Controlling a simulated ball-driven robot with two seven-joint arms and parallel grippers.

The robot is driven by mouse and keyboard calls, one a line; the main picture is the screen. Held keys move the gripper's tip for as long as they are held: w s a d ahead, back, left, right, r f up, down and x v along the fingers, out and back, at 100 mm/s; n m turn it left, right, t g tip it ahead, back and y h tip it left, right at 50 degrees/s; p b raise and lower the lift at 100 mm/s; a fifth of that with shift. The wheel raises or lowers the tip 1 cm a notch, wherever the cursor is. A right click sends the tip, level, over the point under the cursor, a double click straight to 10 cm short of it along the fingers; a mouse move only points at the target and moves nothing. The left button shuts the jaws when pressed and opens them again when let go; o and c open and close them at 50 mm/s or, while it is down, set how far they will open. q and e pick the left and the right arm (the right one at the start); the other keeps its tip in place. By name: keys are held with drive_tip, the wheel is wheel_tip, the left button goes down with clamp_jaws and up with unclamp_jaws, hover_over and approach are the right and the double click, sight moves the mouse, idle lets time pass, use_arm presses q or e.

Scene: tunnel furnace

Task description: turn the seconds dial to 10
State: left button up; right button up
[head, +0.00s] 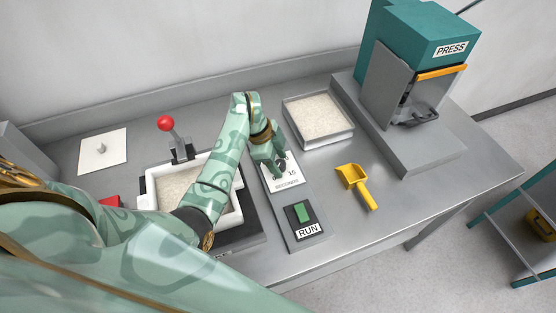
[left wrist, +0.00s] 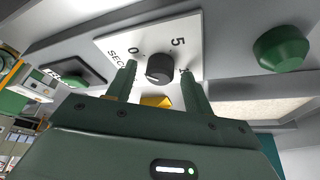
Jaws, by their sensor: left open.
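The seconds dial is a black round knob (left wrist: 159,68) on a white plate (left wrist: 110,42) with 0, 5 and SECONDS printed on it. In the head view the plate (head: 290,184) shows 15 and SECONDS, while my gripper mostly covers the knob. My left gripper (head: 275,164) is open over the dial. In the left wrist view its two fingers (left wrist: 160,78) stand apart, one on each side of the knob. I cannot tell whether they touch it. The knob's exact setting is not readable. My right gripper is out of view.
A green RUN switch (head: 302,212) sits in front of the dial. A yellow scoop (head: 357,184) and a tray of pale grains (head: 348,138) lie to the right. The press (head: 410,70) stands at the back right. A red-knobbed lever (head: 167,125) stands left of my forearm.

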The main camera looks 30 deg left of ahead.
use_arm(q)
drive_tip(key=c, duration=1)
drive_tip(key=shift+r, duration=0.1)
